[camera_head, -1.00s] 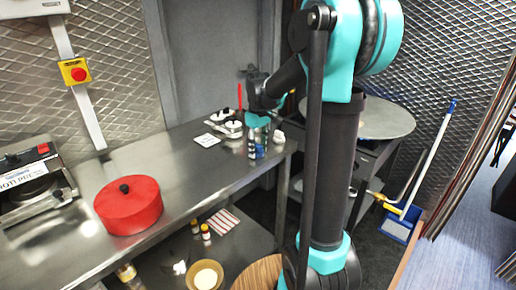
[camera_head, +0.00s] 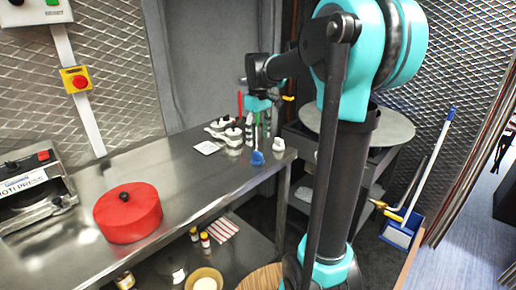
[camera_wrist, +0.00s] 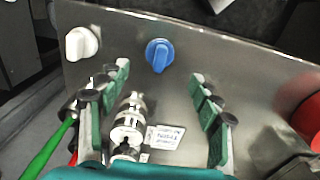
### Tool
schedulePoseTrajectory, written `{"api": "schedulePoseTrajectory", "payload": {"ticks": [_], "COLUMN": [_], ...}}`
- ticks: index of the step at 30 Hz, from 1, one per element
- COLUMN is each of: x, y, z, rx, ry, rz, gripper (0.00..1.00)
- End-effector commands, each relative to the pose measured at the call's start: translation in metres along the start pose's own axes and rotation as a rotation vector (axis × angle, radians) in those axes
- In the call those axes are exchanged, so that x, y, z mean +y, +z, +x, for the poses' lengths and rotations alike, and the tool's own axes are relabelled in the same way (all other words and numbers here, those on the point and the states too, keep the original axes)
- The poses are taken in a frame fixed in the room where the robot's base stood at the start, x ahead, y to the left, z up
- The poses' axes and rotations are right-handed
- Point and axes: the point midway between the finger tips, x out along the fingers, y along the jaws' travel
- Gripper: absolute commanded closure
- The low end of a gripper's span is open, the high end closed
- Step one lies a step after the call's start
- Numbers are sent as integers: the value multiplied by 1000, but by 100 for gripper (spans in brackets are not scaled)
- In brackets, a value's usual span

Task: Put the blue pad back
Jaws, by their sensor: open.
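The blue pad (camera_head: 257,158) is a small blue piece with a knob-like top, standing on the steel counter (camera_head: 185,165) near its right end. In the wrist view the blue pad (camera_wrist: 159,54) lies ahead of and between the two finger lines, untouched. My gripper (camera_head: 258,137) is above it, open and empty. Its green fingers are spread apart in the wrist view (camera_wrist: 160,74). A similar white pad (camera_head: 278,144) stands close by, left of the blue one in the wrist view (camera_wrist: 81,43).
White-topped metal pieces (camera_head: 233,134) stand left of my gripper, with a white printed card (camera_head: 206,147) beside them. A red lidded pot (camera_head: 128,213) and a hot plate (camera_head: 35,185) are further left. The counter between the card and pot is clear. A round plate-like top (camera_head: 385,126) stands right.

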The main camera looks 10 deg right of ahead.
Motion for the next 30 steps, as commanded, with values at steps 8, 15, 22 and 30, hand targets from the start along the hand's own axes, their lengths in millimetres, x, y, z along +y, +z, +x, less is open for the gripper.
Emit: {"api": "schedulePoseTrajectory", "payload": {"ticks": [8,15,22,30], "x": [0,-13,-54,-93], "y": [0,39,127,196], "z": [-32,15,120,188], "rx": [0,68,226,349], "ry": [0,36,93,114], "rz": [1,130,409,606], "gripper": [36,36,36,36]}}
